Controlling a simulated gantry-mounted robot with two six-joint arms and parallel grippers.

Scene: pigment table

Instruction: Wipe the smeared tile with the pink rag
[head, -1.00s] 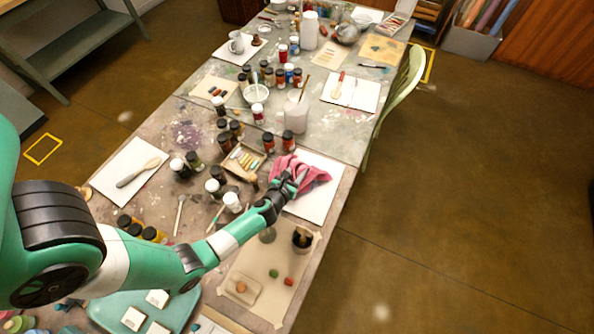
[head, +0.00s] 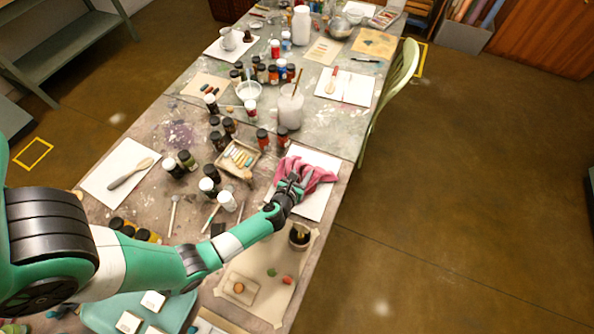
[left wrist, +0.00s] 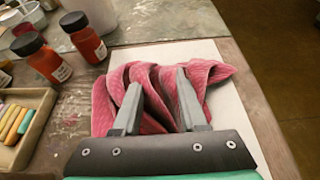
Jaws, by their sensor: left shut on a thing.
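The pink rag (head: 318,172) lies bunched in folds on a white rectangular tile (head: 316,207) near the table's right edge. The rag (left wrist: 212,72) covers much of the tile in the left wrist view, where bare white tile (left wrist: 232,112) shows to its right. My left gripper (head: 292,181) reaches over the tile from the lower left and is shut on the rag. Its two fingers (left wrist: 158,92) press into the folds with pink cloth between them. I see no clear smear on the bare tile; the part under the rag is hidden. My right gripper is not in view.
Left of the tile stand a tray of pastels (head: 239,158) and red-orange jars (head: 283,137). A dark cup (head: 299,237) stands below it on a tan sheet. A cloudy container (head: 290,107) stands beyond. Open floor lies right of the table.

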